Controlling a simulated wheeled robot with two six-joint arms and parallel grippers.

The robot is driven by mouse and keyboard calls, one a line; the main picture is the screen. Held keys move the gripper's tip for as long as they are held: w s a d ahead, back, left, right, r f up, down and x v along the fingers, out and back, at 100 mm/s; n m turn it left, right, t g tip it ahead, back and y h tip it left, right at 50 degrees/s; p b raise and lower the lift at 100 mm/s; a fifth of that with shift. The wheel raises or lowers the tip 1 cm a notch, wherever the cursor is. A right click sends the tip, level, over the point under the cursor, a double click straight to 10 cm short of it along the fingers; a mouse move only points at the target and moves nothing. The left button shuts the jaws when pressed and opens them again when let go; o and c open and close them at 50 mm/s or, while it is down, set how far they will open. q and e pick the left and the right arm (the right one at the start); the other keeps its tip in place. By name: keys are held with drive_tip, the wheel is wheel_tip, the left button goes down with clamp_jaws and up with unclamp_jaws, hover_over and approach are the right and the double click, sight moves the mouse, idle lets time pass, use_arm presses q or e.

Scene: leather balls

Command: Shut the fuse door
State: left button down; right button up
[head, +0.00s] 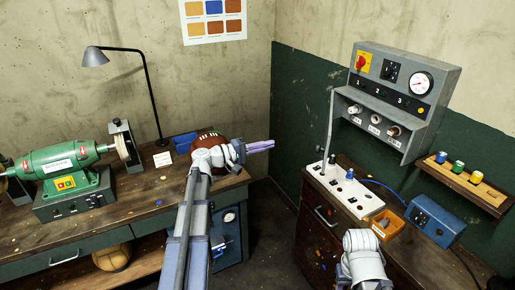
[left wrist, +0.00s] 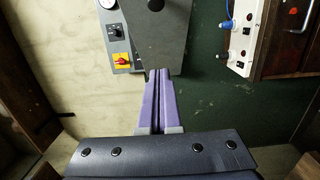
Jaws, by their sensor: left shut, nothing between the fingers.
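The fuse door (head: 329,132) stands open, seen nearly edge-on as a thin grey panel at the left of the fuse bay in the wall box. Three fuses (head: 375,120) show in the open bay. In the left wrist view, a grey panel that looks like the door (left wrist: 157,45) lies just beyond my fingertips, with a dark round part near the top edge. My left gripper (head: 272,145), with purple fingers, is shut and empty, left of the door in the head view. It also shows in the left wrist view (left wrist: 158,72). I cannot tell whether it touches the door. My right gripper's fingers are not seen.
The wall box (head: 440,62) carries a red switch and a gauge. Below it, a bench holds a white socket strip (head: 345,190), an orange bin (head: 388,222) and a blue box (head: 434,220). A green grinder (head: 70,160) and a lamp (head: 150,90) stand on the left bench.

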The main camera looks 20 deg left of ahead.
sight(318, 151)
use_arm(q)
drive_tip(key=w+d, duration=0.3)
drive_tip(key=d, duration=0.3)
drive_tip(key=shift+d, duration=0.3)
drive_tip(key=shift+d, duration=0.1)
drive_tip(key=d+y, duration=0.1)
drive_tip(key=d, duration=0.2)
drive_tip(key=s+d+n+t+y, duration=0.1)
drive_tip(key=d, duration=0.2)
drive_tip(key=d+n+t+y, duration=0.1)
drive_tip(key=d, duration=0.2)
drive_tip(key=shift+s+d, duration=0.1)
drive_tip(key=shift+s, duration=0.05)
drive_tip(key=w+d, duration=0.6)
drive_tip(key=d, duration=0.6)
drive_tip(key=w+d+n, duration=0.1)
drive_tip(key=w+d, duration=0.4)
drive_tip(key=d, duration=0.8)
drive_tip(key=shift+w+d+r+t+y, duration=0.2)
drive_tip(key=shift+w+t+y, duration=0.1)
drive_tip(key=shift+w+y, duration=0.1)
drive_tip(key=shift+s, duration=0.1)
